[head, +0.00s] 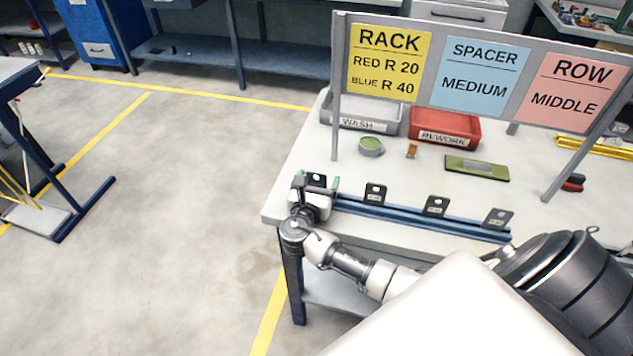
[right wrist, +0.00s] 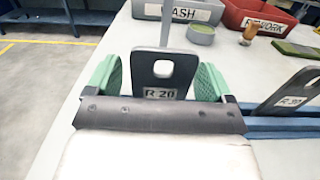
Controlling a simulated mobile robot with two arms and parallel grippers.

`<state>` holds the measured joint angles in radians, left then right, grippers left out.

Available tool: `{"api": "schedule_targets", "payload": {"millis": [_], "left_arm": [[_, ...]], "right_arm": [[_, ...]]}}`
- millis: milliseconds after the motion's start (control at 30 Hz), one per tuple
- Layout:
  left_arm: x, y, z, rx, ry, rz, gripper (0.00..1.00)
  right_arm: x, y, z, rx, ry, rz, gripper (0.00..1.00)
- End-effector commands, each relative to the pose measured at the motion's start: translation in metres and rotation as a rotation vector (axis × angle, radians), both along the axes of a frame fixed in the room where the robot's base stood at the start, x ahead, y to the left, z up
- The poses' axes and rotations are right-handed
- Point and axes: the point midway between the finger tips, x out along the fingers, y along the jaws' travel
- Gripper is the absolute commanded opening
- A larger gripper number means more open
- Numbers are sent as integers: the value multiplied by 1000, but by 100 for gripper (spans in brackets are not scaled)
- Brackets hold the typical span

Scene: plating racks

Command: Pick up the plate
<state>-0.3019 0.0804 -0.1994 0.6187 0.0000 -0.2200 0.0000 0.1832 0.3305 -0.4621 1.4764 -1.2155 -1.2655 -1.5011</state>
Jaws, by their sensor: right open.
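A dark plate with a hole near its top and an "R 20" label stands upright at the left end of the blue rack rail (head: 420,221). It shows large in the right wrist view (right wrist: 186,68) and small in the head view (head: 318,179). My right gripper (head: 317,187) is at this plate. In the right wrist view, its green finger pads (right wrist: 162,80) are open, one on either side of the plate, with visible gaps. The plate's lower part is hidden behind the gripper body. My left gripper is not in view.
More labelled plates (head: 435,205) stand along the rail to the right. Behind are a grey WASH bin (head: 345,124), a red REWORK bin (head: 446,124), a round green-topped tin (head: 371,146) and a green block (head: 477,168). A sign frame (head: 336,90) stands over the table.

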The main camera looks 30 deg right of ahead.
Motion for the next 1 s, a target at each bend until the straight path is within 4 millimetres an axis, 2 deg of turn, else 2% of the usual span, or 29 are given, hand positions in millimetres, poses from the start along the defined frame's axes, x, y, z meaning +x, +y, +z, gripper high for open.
{"api": "schedule_targets", "payload": {"millis": [100, 300, 700, 1000], "left_arm": [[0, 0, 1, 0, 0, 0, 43], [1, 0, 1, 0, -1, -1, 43], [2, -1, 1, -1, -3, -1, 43], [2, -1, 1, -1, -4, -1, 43]], "right_arm": [[5, -6, 0, -1, 1, -1, 83], [5, -7, -1, 0, 1, 0, 83], [5, -6, 0, 0, 0, 0, 25], [5, -6, 3, 1, -2, 0, 25]]}}
